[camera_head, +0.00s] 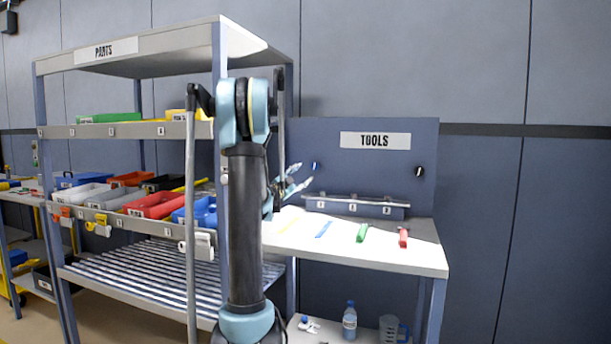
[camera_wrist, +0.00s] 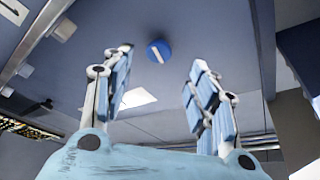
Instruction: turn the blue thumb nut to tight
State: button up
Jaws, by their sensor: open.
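The blue thumb nut (camera_head: 316,165) sits on the upright tool panel (camera_head: 290,140), left of the TOOLS sign. In the wrist view it is a round blue knob (camera_wrist: 159,51) with a pale bar slanting across its face. My gripper (camera_head: 297,182) is just left of and slightly below the nut in the head view. In the wrist view its two fingers (camera_wrist: 160,62) are spread wide, with the nut showing between and beyond the tips. The fingers appear clear of the nut and hold nothing.
A black knob (camera_head: 419,171) is on the panel's right side. A rail with labelled holders (camera_head: 355,206) runs below the panel. Blue, green and red tools lie on the white bench (camera_head: 420,254). The parts rack (camera_head: 160,62) with bins stands left. A bottle (camera_head: 349,322) and jug (camera_head: 391,329) are below.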

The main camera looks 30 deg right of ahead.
jog(key=shift+v, duration=2.05)
